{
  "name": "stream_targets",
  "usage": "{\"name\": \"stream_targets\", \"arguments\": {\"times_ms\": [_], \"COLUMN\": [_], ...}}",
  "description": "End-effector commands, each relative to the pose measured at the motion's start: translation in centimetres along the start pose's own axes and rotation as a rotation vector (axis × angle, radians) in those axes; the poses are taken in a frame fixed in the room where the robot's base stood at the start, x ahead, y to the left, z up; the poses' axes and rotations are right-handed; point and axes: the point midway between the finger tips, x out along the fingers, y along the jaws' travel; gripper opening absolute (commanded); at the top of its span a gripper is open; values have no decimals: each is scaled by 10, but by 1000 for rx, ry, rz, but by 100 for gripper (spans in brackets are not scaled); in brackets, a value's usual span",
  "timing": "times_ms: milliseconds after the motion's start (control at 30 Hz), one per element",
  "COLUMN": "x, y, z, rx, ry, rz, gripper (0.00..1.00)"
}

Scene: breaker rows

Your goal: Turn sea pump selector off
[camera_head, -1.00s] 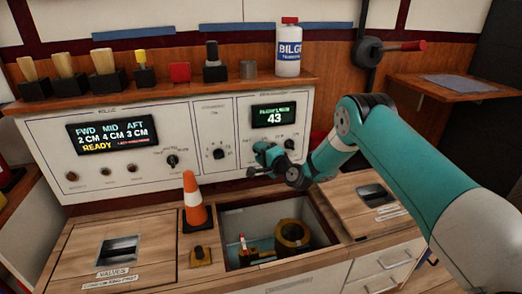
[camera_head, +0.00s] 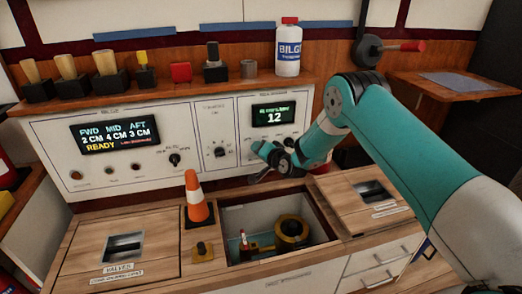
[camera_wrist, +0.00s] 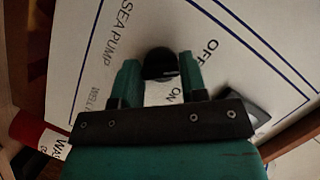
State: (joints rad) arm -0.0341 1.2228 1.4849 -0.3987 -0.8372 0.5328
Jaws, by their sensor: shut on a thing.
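In the wrist view a dark round knob (camera_wrist: 159,63) sits on a white panel (camera_wrist: 85,50) lettered SEA PUMP, with OFF to its upper right and ON just below right. I take it as the sea pump selector; which mark it points at I cannot tell. My gripper (camera_wrist: 160,70) has one teal finger on each side of the knob and is shut on it. In the head view my gripper (camera_head: 266,157) is at the lower part of the panel's right section and hides the knob it holds.
A display (camera_head: 274,115) reading 12 is above my gripper. Another knob (camera_head: 220,152) is to the left. An orange cone (camera_head: 195,197) and an open hatch (camera_head: 235,252) with a yellow ring inside lie below. A white bottle (camera_head: 288,50) stands on the shelf above.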

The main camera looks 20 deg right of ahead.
Motion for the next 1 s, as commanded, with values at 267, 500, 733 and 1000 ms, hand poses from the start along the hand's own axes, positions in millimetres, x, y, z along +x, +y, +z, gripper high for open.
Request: {"name": "stream_targets", "arguments": {"times_ms": [267,500,733,1000], "x": [0,0,0,-16], "y": [2,2,1,0], "z": [1,1,0,-1], "rx": [-11,-10,-9,-8], "ry": [-1,-1,-1,-1], "rz": [7,7,5,5], "gripper": [16,55,64,64]}}
